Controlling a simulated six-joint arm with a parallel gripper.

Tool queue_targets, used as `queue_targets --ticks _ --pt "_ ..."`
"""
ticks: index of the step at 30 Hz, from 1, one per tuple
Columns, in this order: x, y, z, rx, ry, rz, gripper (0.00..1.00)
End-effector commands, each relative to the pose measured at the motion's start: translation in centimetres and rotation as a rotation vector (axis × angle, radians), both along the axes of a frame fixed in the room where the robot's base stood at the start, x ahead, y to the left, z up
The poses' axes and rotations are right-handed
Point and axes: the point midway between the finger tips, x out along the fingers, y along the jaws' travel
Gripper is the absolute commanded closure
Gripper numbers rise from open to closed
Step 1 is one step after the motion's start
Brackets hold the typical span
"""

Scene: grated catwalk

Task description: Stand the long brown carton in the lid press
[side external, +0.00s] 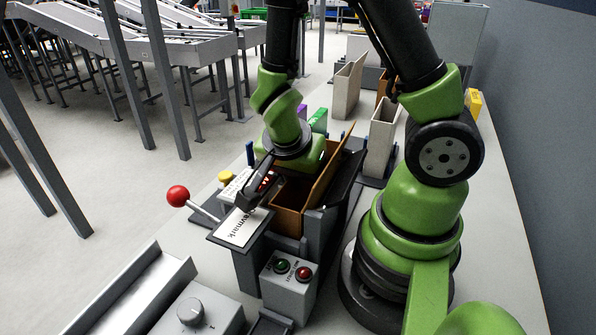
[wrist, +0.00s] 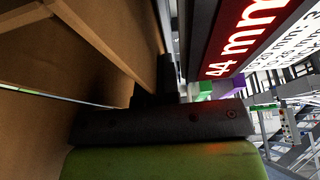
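The long brown carton (side external: 290,190) stands open-topped in the lid press (side external: 283,237) in the side view, one tall flap or wall leaning up to the right. Its brown boards fill the left of the wrist view (wrist: 45,125). My gripper (side external: 300,165) is down at the carton's top, at its far end. The fingers are hidden in the side view. The wrist view shows the dark and green gripper body (wrist: 160,140) close against the carton boards, but not clearly whether the fingers hold one. How the carton's base sits in the press is hidden.
The press has a red-ball lever (side external: 178,196), a red readout (wrist: 240,38) showing 44 mm and a button box (side external: 289,283). Pale open cartons (side external: 382,138) stand behind right. A metal channel (side external: 135,290) and a knob box (side external: 197,313) lie in front left.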

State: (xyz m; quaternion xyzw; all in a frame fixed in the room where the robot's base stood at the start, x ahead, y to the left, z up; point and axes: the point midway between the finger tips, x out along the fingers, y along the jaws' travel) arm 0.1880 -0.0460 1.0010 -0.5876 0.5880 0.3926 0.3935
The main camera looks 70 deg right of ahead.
Motion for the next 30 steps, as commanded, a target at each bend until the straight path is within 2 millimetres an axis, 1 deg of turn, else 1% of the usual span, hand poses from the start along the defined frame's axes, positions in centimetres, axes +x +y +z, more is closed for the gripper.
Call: queue_targets --ticks 8,11,12,13,17,18,19,25,28,29,30 --pt "0.0 0.0 0.0 0.000 0.000 0.001 1.00" --pt "0.0 0.0 0.0 0.000 0.000 0.001 0.79" --pt "0.0 0.0 0.0 0.000 -0.001 0.001 0.70" --pt "0.0 0.0 0.0 0.000 -0.001 0.001 0.68" --pt "0.2 0.0 0.0 0.001 -0.005 0.002 0.68" --pt "0.2 0.0 0.0 0.001 -0.005 0.001 0.77" --pt "0.2 0.0 0.0 0.001 -0.006 0.001 0.78" --pt "0.3 0.0 0.1 0.001 -0.009 0.003 0.79" --pt "0.3 0.0 0.6 -0.001 -0.013 0.002 0.80" --pt "0.4 0.0 0.8 -0.003 -0.015 0.002 0.70" --pt "0.4 -0.1 1.1 -0.005 -0.014 0.002 0.63"
